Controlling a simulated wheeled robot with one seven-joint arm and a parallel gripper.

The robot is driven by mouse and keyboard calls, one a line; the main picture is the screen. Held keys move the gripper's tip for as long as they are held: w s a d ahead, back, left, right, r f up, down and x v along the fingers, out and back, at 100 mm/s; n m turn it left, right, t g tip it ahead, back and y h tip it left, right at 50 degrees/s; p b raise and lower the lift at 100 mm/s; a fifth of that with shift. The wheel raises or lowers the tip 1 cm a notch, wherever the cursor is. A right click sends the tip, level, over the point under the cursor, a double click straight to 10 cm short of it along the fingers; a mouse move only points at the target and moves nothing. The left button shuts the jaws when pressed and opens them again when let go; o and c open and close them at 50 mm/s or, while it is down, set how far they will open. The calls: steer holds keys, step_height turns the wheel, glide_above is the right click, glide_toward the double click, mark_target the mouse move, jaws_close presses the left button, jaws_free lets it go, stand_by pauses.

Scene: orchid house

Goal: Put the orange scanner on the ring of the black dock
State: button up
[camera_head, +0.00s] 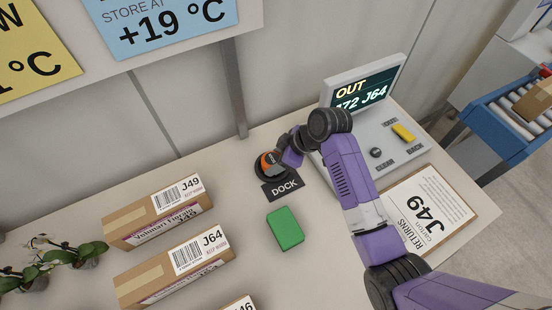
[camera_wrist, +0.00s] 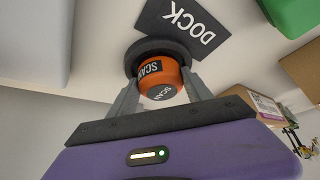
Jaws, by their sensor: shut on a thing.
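The orange scanner (camera_wrist: 158,80), with black bands marked SCAN, sits between the two fingers of my gripper (camera_wrist: 160,95) in the wrist view. In the head view the scanner (camera_head: 268,160) shows at the end of my purple arm, over the round black dock (camera_head: 262,173). In the wrist view the dock's dark ring (camera_wrist: 180,47) is right behind the scanner, which overlaps it. I cannot tell whether the scanner rests on the ring or is just above it. A black DOCK label plate (camera_head: 284,189) lies beside the dock.
A green block (camera_head: 285,228) lies in front of the dock. A terminal (camera_head: 370,95) with a screen and buttons stands to the right, with a RETURNS clipboard (camera_head: 425,212) before it. Cartons (camera_head: 160,208) and small orchids (camera_head: 65,252) are at the left.

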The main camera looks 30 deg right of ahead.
steer(key=shift+f, duration=0.15)
steer(key=o, duration=1.5)
steer(key=v, duration=1.2)
